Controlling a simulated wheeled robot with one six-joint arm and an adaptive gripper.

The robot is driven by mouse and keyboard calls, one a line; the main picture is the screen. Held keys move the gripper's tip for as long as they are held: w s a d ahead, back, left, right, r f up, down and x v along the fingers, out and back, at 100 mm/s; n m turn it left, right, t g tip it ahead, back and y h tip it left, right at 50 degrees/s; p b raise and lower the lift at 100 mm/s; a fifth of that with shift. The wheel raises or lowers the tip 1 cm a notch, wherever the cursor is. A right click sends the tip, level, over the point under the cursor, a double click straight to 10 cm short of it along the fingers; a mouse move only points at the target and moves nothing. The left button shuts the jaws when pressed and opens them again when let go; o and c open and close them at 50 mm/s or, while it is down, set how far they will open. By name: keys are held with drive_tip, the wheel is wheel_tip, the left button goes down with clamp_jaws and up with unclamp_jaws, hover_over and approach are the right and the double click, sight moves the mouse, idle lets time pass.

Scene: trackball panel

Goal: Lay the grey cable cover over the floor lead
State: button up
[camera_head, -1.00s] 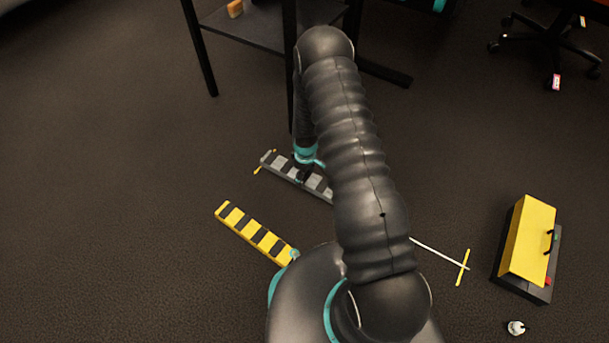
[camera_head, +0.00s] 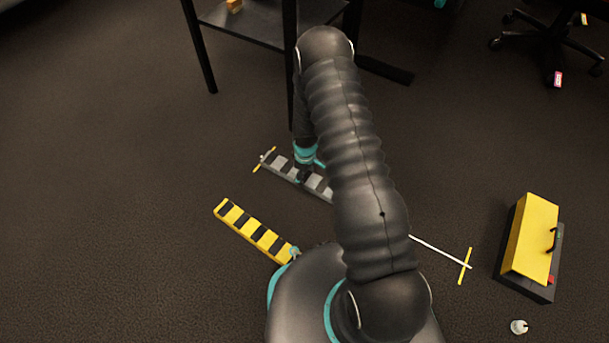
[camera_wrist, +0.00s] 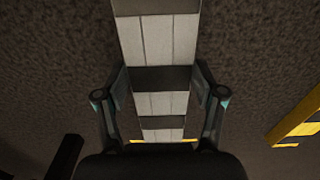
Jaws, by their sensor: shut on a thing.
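The grey cable cover (camera_head: 281,164) has black and grey bands and lies along the line of the floor lead, at or close above the floor. My gripper (camera_head: 304,174) is at the cover, partly hidden by my arm. In the wrist view my gripper (camera_wrist: 161,92) is shut on the cover (camera_wrist: 157,40), one finger on each side. The white floor lead (camera_head: 438,250) shows to the right of my arm, ending near a yellow tape mark (camera_head: 464,266). Another yellow tape mark (camera_head: 257,167) lies at the cover's left end. My arm hides the cover's right part.
A yellow-and-black cover (camera_head: 250,231) lies on the floor in front, and also shows in the wrist view (camera_wrist: 299,120). A yellow-topped box (camera_head: 530,240) stands at right, with a small white item (camera_head: 519,327) near it. Table legs (camera_head: 199,45) stand behind.

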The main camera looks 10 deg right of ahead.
drive_tip(key=shift+f, duration=0.1)
drive_tip(key=o, duration=1.5)
drive_tip(key=shift+o, duration=0.2)
wheel_tip(320, 180, up, 12)
